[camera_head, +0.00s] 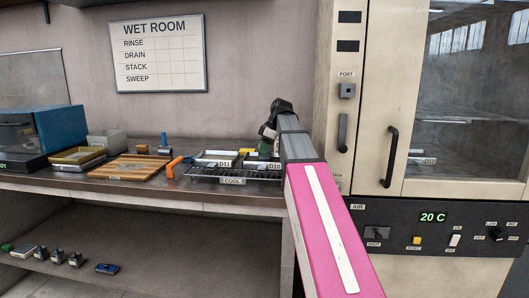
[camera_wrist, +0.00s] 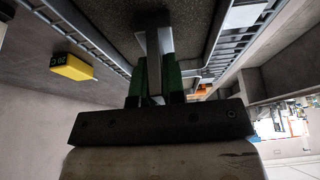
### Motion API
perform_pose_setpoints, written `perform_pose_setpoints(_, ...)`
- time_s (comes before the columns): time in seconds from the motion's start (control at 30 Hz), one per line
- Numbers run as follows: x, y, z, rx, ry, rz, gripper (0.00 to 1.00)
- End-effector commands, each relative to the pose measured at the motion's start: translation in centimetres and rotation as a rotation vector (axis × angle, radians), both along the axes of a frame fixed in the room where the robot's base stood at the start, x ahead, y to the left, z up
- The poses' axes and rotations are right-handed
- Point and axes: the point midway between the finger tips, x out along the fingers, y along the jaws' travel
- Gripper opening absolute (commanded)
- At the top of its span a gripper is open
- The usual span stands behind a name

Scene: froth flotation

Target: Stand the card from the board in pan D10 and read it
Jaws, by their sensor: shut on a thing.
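My gripper (camera_head: 266,150) is at the back right of the bench, over or just behind pan D10 (camera_head: 274,166). In the wrist view my gripper (camera_wrist: 153,78) has its green fingers shut on a thin pale grey piece (camera_wrist: 153,42), seen nearly edge-on. I cannot read any print on it, nor tell for sure that it is the card. A dark surface (camera_wrist: 190,25) edged by metal rims lies beyond the fingers. The wooden board (camera_head: 128,168) lies flat at the bench's middle; no card shows clearly on it.
Pan D11 (camera_head: 222,163) stands left of pan D10, both on a rack labelled COOL (camera_head: 232,181). An orange clamp-like thing (camera_head: 175,166) is beside it. A yellow block marked 20 C (camera_wrist: 72,67) shows in the wrist view. A tall cabinet (camera_head: 355,100) bounds the right.

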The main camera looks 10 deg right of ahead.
Motion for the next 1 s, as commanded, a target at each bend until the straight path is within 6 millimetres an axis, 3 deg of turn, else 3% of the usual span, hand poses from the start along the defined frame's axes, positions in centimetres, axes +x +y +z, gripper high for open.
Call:
perform_pose_setpoints(0.1, -0.1, 0.0, -1.1, 0.0, -0.001, 0.0, 0.0)
perform_pose_setpoints(0.47, 0.0, 0.0, -1.4, 0.0, 0.0, -0.001, 0.0)
perform_pose_setpoints(0.5, 0.0, 0.0, -1.3, 0.0, -0.001, -0.001, 0.23)
perform_pose_setpoints(0.53, 0.0, 0.0, -1.3, 0.0, -0.001, 0.0, 0.33)
perform_pose_setpoints(0.57, 0.0, 0.0, -1.3, 0.0, -0.001, -0.001, 0.36)
perform_pose_setpoints(0.87, 0.0, 0.0, -1.2, 0.0, -0.001, 0.0, 0.36)
perform_pose_setpoints(1.0, 0.0, -0.4, -0.2, 0.0, -0.001, -0.002, 0.36)
